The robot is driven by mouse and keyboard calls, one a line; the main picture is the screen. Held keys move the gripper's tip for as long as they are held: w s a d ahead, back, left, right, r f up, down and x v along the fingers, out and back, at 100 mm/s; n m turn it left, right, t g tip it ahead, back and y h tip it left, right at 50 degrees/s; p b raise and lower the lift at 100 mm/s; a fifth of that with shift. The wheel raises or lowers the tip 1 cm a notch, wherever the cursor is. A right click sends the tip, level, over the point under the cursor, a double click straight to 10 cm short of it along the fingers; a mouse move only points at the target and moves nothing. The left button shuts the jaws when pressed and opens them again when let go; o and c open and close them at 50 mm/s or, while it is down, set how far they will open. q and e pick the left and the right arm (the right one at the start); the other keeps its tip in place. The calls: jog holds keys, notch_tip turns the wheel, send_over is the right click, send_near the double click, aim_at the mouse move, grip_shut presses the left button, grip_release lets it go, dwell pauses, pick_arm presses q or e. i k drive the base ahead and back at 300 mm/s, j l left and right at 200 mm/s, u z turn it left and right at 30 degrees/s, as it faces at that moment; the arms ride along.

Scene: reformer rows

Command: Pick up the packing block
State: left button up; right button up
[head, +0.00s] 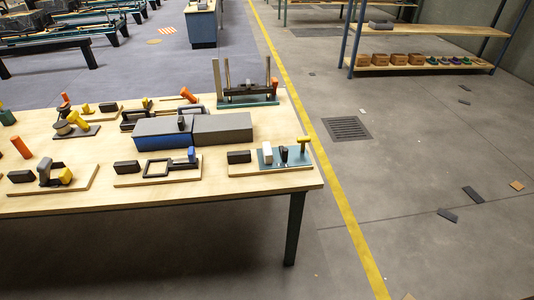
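No packing block can be told for certain. Dark grey rectangular blocks lie on wooden boards along the table's front: one at the front right (239,157), one at the front middle (126,167) and one at the front left (20,176). A larger grey block pair stands mid-table, a blue-sided box with a grey top (163,139) and a plain grey block (222,128) touching its right side. Neither of my grippers shows in the head view.
The light wooden table (240,186) is crowded with boards carrying clamps, handles and small parts. A rack with upright posts (247,97) stands at its back right. Shelving (425,69) stands beyond.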

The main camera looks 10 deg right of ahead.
aim_at(268, 155)
jog(key=i+l+u, duration=0.1)
jog(key=l+u, duration=0.3)
jog(key=i+l+u, duration=0.1)
jog(key=u, duration=0.35)
jog(key=l+u, duration=0.3)
jog(key=l, duration=0.7)
jog(key=l+u, duration=0.1)
jog(key=l, duration=2)
